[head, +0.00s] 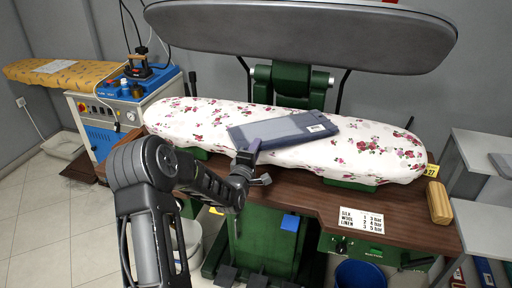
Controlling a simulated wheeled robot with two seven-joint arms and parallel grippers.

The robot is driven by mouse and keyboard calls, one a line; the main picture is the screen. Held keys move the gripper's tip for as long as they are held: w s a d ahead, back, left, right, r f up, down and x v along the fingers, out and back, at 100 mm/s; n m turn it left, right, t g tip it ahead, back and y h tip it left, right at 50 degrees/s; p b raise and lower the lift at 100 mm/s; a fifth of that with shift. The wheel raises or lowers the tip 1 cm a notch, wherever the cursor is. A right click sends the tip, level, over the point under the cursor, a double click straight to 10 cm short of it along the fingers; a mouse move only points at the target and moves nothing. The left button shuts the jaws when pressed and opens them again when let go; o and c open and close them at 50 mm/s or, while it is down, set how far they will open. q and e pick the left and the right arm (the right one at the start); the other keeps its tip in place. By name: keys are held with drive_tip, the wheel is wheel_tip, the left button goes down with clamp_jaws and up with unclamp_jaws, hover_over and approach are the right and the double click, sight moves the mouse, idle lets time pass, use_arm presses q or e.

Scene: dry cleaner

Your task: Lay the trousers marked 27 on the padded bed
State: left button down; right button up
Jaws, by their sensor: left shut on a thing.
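The folded dark blue trousers (276,130) are over the middle of the floral padded bed (185,118), slightly askew. A small white label shows near their right end; I cannot read its number. My left gripper (251,154) is shut on the trousers' near left edge, in front of the bed. The trousers look flat on the cover or just above it; I cannot tell if they touch all along. My right gripper is not in view.
The grey upper press plate (305,35) is raised above the bed. A yellow tag reading 27 (432,171) is at the bed's right end. A wooden block (439,203) and a pressure card (361,220) lie on the brown table (400,232). A blue-and-white steam unit (122,105) stands left.

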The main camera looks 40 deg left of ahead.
use_arm(q)
drive_tip(key=shift+r, duration=0.1)
drive_tip(key=c, duration=1.7)
unclamp_jaws()
drive_tip(key=shift+f, duration=0.25)
drive_tip(key=shift+c, duration=0.2)
drive_tip(key=o, duration=0.4)
drive_tip(key=shift+o, duration=0.2)
drive_tip(key=shift+r, duration=0.1)
